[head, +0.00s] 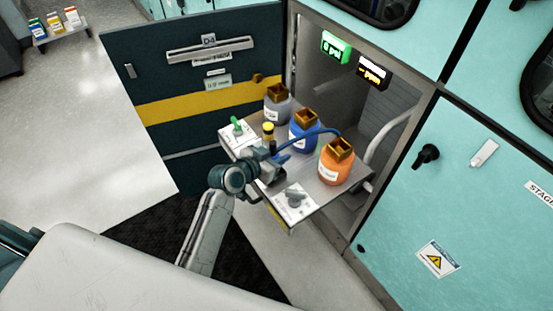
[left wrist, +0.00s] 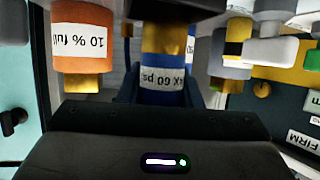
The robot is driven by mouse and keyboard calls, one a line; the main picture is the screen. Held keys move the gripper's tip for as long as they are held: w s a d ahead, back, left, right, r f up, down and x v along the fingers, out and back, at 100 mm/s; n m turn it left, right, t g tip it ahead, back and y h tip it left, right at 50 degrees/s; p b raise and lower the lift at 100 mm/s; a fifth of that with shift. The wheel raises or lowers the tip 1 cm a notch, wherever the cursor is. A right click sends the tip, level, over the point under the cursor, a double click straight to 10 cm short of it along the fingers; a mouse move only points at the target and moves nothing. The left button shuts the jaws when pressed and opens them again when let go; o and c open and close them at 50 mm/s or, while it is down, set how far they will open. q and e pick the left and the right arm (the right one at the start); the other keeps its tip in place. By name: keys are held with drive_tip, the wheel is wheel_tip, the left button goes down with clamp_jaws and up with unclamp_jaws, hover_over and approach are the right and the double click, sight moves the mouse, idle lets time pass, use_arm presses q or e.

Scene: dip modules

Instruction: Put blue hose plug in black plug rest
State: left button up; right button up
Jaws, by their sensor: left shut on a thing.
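My left gripper (head: 272,158) is over the left part of the pull-out shelf (head: 262,190), in front of the bottles. It is shut on the blue hose plug (left wrist: 163,75), which sits between the jaws in the left wrist view and carries a white label reading "MAX 60 ps". The blue hose (head: 310,135) arches from the gripper area toward the orange bottle. The black plug rest cannot be made out clearly; dark parts around the gripper hide that spot. My right gripper is not in view.
Grey (head: 277,106), blue (head: 303,130) and orange (head: 335,163) bottles stand on the shelf. A yellow-topped plug (head: 268,132) and a green valve (head: 236,127) are left of the blue bottle. A grey valve (head: 294,198) is at the front. The open door (head: 190,90) stands behind left.

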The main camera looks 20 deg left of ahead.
use_arm(q)
wheel_tip(320, 180, down, 3)
drive_tip(key=shift+s+r, duration=0.1)
drive_tip(key=shift+r, duration=0.1)
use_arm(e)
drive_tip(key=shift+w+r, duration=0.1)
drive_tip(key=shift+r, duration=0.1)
use_arm(q)
drive_tip(key=shift+f, duration=0.1)
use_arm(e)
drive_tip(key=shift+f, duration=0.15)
use_arm(q)
drive_tip(key=o, duration=0.6)
drive_tip(key=shift+f, duration=0.1)
drive_tip(key=o, duration=0.4)
drive_tip(key=shift+o, duration=0.2)
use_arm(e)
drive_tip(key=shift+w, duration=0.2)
